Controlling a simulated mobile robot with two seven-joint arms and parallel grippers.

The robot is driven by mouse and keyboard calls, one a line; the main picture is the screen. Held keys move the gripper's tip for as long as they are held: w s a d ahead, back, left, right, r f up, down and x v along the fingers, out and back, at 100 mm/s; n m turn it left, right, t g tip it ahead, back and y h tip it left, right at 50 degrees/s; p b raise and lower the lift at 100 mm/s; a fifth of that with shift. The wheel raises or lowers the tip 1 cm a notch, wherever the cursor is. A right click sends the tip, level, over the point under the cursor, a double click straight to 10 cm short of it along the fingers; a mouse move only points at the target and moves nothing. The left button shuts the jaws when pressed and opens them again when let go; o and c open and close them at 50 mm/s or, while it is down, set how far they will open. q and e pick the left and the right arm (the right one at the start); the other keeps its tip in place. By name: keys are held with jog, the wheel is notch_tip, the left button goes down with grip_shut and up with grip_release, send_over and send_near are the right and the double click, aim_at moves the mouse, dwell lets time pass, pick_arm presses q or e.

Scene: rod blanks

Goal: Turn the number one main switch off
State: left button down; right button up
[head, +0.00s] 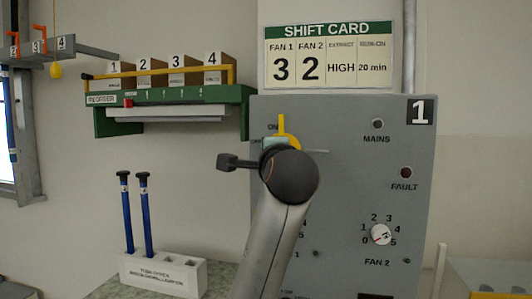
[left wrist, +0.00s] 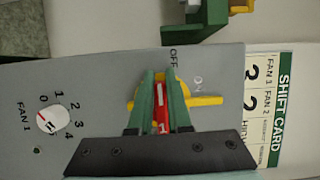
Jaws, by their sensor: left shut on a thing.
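The panel marked 1 carries a main switch with a yellow disc and a yellow handle (head: 282,124). The handle points up by the ON label; in the left wrist view the yellow handle (left wrist: 205,100) runs right, beside ON, with OFF above. My left gripper (left wrist: 161,80) is in front of the switch. Its green fingers are shut on a red piece (left wrist: 161,105) bearing a white 1. The fingers cover part of the yellow disc, and I cannot tell whether the red piece touches it. In the head view my arm hides the fingertips. My right gripper is in neither view.
The grey panel (head: 345,130) also has a MAINS lamp (head: 377,124), a FAULT lamp (head: 405,172) and a FAN 2 dial (head: 380,235). A green shelf (head: 170,96) is at the left. Blue rods (head: 127,215) stand in a white block (head: 160,275) below.

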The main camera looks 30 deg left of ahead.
pick_arm(q)
jog(key=shift+f, duration=0.1)
jog(key=c, duration=0.9)
grip_release()
jog(key=shift+o, duration=0.2)
jog(key=b+v, duration=0.2)
jog(key=v, duration=1)
jog(key=shift+s+d, duration=0.15)
jog(key=shift+s, duration=0.1)
